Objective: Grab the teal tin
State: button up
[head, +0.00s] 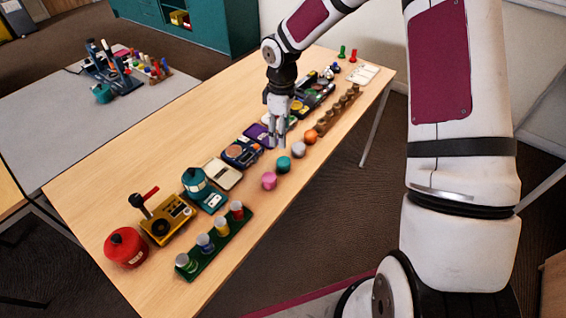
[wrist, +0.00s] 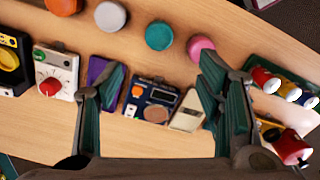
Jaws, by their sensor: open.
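The teal tin (head: 283,164) is a small round tin standing on the wooden table, between a pink tin (head: 269,181) and a grey tin (head: 298,149). It also shows in the wrist view (wrist: 159,36), in the upper middle, beyond the fingertips and apart from them. My gripper (head: 279,137) points down above the table, close to the teal tin and up the picture from it. In the wrist view my gripper (wrist: 160,72) has its fingers spread wide with nothing between them. No part of the teal tin looks covered.
An orange tin (head: 311,137) stands past the grey one. A row of devices, including a blue one (wrist: 153,98), lies below the fingers. A green rack with cups (head: 215,246), a red pot (head: 125,247) and a teal pot (head: 195,181) are nearer. Bare wood lies around the tins.

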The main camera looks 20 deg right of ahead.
aim_at(283, 161)
notch_tip(283, 161, down, 8)
jog(key=shift+f, duration=0.2)
jog(key=shift+d+f+p, duration=0.15)
jog(key=shift+f+p, duration=0.15)
jog(key=shift+f, duration=2.35)
jog(key=shift+c, duration=0.6)
jog(key=c, duration=1.1)
